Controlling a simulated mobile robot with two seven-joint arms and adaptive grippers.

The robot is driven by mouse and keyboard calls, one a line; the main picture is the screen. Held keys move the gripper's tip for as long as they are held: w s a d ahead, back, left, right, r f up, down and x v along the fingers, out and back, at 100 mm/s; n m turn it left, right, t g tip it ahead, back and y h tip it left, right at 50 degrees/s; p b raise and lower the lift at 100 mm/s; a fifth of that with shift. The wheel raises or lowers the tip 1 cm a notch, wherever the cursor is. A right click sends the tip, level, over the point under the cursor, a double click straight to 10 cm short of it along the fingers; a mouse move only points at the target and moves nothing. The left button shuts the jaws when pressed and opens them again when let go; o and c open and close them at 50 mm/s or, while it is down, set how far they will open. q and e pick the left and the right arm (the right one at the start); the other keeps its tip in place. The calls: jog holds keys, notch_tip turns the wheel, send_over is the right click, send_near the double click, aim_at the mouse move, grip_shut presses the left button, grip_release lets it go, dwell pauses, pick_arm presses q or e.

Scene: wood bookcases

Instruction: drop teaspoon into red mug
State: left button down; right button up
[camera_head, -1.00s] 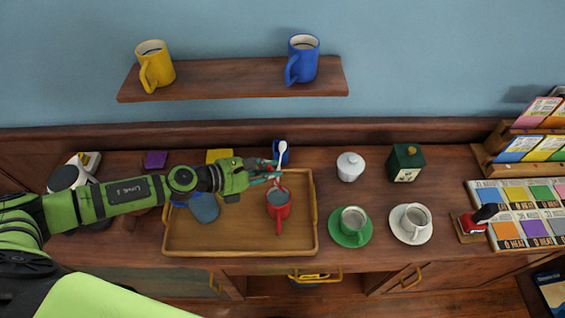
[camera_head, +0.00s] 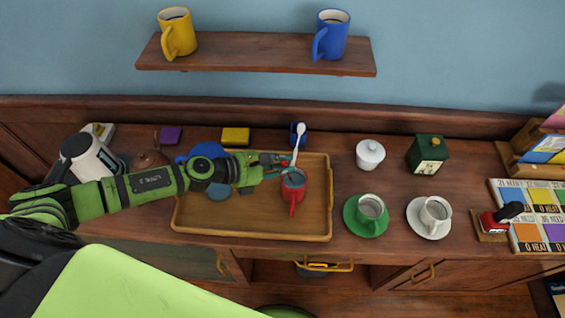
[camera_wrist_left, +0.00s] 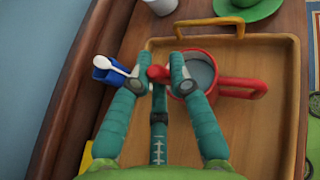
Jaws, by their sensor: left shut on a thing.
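The red mug (camera_head: 293,190) stands upright on the wooden tray, its handle toward the front. In the left wrist view the mug (camera_wrist_left: 203,69) has its handle on the right. My left gripper (camera_head: 288,167) is shut on the teaspoon (camera_head: 297,146), whose pale bowl points up and back. The fingertips are at the mug's back rim in the head view. In the left wrist view the teaspoon (camera_wrist_left: 121,66) sticks out left of the fingers, and the right finger overlaps the rim. A small red piece shows between the fingertips; I cannot tell what it is.
The wooden tray (camera_head: 250,233) has a raised rim and handles. A small blue object (camera_head: 298,130) stands behind it. A green cup (camera_head: 371,208) and a white cup (camera_head: 436,212) stand on saucers to the right. A shelf (camera_head: 255,57) with two mugs hangs above.

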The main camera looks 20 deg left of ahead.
pick_arm(q)
jog(key=c, duration=1.1)
grip_release()
jog(key=shift+s+a, duration=0.1)
jog(key=shift+a, duration=0.05)
jog(key=shift+v, duration=5.85)
jog(key=shift+r, duration=0.1)
